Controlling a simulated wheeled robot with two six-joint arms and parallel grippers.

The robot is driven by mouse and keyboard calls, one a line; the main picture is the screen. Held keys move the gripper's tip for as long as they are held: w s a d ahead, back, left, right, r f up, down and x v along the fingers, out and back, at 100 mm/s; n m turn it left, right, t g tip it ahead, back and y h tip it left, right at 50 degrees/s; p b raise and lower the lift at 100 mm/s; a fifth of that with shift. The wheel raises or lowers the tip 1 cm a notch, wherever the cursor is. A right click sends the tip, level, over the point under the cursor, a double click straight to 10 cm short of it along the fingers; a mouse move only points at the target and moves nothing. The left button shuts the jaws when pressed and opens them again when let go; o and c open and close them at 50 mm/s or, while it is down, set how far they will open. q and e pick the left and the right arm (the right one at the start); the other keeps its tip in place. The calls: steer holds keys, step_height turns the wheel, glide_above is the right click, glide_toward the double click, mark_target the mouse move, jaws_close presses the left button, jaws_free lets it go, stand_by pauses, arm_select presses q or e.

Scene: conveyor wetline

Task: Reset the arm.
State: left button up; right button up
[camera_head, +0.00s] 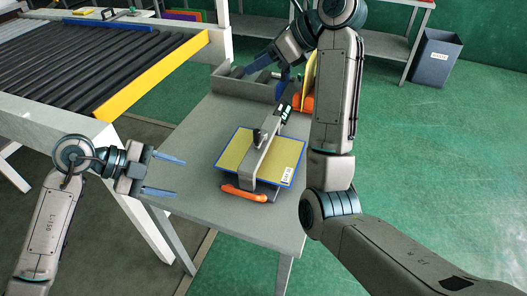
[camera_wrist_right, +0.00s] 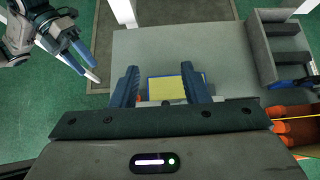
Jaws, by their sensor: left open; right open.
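My left gripper (camera_head: 172,175) is open and empty in the head view, at the left of the grey table. It also shows at the upper left of the right wrist view (camera_wrist_right: 84,62). My right gripper (camera_head: 264,66) is over the far part of the table, by the grey divided tray; its fingers are partly hidden by its own arm. In the right wrist view (camera_wrist_right: 160,84) its blue fingers are apart with nothing held between them.
A yellow board with blue edges (camera_head: 232,152) lies under a grey clamp-like fixture with an orange handle (camera_head: 245,193) on the table (camera_head: 202,125). The grey tray (camera_head: 235,88) stands behind. A roller conveyor (camera_head: 85,65) with a yellow rail is left. A waste bin (camera_head: 432,58) stands back right.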

arm_select(q)
steer(key=shift+s+a+r, duration=0.2)
steer(key=shift+a+r, duration=0.25)
steer(key=shift+a, duration=0.1)
